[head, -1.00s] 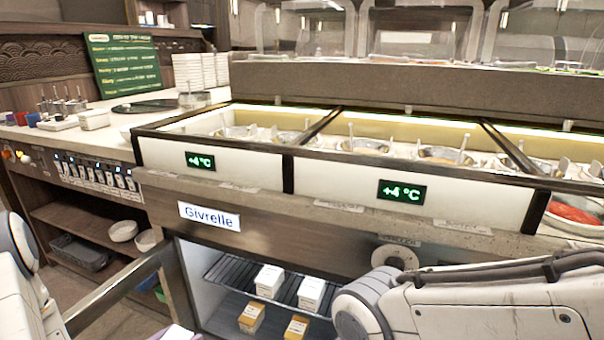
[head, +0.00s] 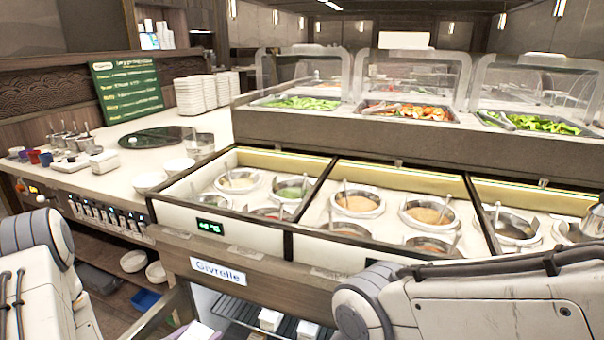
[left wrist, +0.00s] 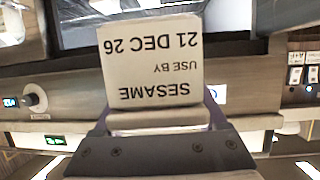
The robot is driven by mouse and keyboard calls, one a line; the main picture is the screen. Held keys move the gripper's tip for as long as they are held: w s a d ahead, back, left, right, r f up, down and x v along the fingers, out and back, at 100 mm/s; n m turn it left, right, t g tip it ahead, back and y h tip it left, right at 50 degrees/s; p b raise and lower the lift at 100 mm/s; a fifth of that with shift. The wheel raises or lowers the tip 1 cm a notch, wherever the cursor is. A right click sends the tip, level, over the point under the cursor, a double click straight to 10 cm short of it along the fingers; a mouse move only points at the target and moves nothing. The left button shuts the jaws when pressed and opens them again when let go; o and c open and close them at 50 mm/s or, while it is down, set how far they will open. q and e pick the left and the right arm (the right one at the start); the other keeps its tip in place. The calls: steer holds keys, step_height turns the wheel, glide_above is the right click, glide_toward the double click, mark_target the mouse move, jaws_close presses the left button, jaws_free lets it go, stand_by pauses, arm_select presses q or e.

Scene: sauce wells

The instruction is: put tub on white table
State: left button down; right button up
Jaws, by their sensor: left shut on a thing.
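The tub (left wrist: 150,70) is a pale box-like container with a label reading SESAME, USE BY 21 DEC 26, upside down in the left wrist view. My left gripper (left wrist: 157,122) is shut on it. In the head view, only a small pale lavender part of my left gripper (head: 195,332) shows at the bottom edge, and I cannot make out the tub there. A white-topped table (head: 112,183) stands at the left in the head view. My right arm crosses the lower right, but its gripper is out of view.
The chilled counter with sauce wells (head: 357,203) fills the middle. An open fridge (head: 262,318) with pale boxes is below it. The white top holds bowls (head: 150,181), stacked white dishes (head: 196,95), a dark round plate (head: 155,137) and small cups; its front middle is bare.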

arm_select(q)
steer(key=d+r+p, duration=0.2)
steer(key=r+p, duration=0.7)
steer(key=d+r+m+h+p, duration=0.1)
steer(key=d+r+p, duration=0.2)
steer(key=r+p, duration=0.7)
steer(key=shift+r+g, duration=0.25)
steer(key=shift+g, duration=0.05)
steer(key=shift+a, duration=0.15)
